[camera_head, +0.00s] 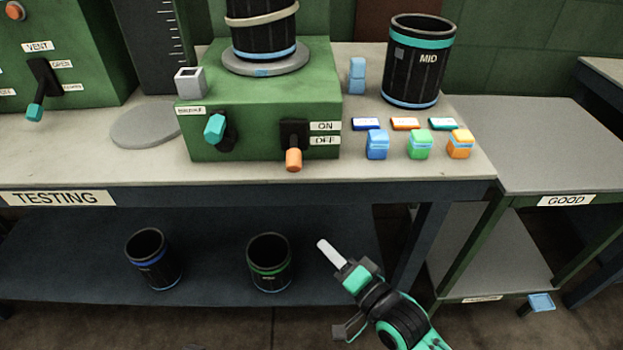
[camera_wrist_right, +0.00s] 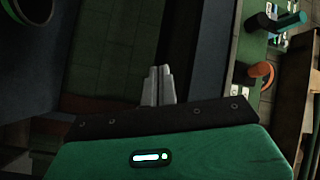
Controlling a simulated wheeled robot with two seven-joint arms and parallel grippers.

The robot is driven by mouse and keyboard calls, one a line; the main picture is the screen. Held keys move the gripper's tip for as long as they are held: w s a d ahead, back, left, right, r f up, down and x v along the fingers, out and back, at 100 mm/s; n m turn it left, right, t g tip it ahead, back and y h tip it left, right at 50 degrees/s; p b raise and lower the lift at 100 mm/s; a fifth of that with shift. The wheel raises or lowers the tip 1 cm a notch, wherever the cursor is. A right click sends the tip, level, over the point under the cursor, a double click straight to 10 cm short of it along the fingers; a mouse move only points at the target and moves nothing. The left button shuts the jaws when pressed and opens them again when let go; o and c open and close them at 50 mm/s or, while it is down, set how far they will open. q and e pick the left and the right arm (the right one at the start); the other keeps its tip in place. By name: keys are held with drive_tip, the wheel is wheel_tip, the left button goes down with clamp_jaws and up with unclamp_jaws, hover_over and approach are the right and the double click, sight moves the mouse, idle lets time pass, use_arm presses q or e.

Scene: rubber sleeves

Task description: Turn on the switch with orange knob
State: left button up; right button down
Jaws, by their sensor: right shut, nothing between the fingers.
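The switch with the orange knob (camera_head: 293,159) is on the front of the green machine box (camera_head: 262,135). Its lever hangs down beside the OFF label (camera_head: 325,140), below the ON label (camera_head: 325,126). The orange knob also shows at the right of the right wrist view (camera_wrist_right: 251,78). My right gripper (camera_head: 329,252) is in front of the table, below and right of the knob, apart from it. Its fingers are together and empty, as the right wrist view shows (camera_wrist_right: 158,85). My left gripper is not in view.
A teal-knobbed lever (camera_head: 215,128) sits left of the orange one. The testing table's front edge (camera_head: 250,184) lies between my right gripper and the box. Several small colored blocks and a black MID bin (camera_head: 418,65) stand to the right. Two dark bins stand on the lower shelf.

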wheel_tip(320, 180, up, 4)
drive_tip(key=a+m+t+y, duration=0.1)
drive_tip(key=m+t+y, duration=0.1)
drive_tip(key=y, duration=0.1)
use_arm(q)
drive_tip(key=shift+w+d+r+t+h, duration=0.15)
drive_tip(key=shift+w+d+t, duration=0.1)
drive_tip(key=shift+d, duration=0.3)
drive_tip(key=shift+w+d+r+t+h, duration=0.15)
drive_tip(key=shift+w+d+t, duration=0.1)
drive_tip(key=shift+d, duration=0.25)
use_arm(e)
drive_tip(key=m+t+y, duration=0.3)
drive_tip(key=m+y, duration=0.2)
approach(312, 178)
drive_tip(key=shift+s+r, duration=0.75)
drive_tip(key=shift+s, duration=0.1)
drive_tip(key=shift+r, duration=0.1)
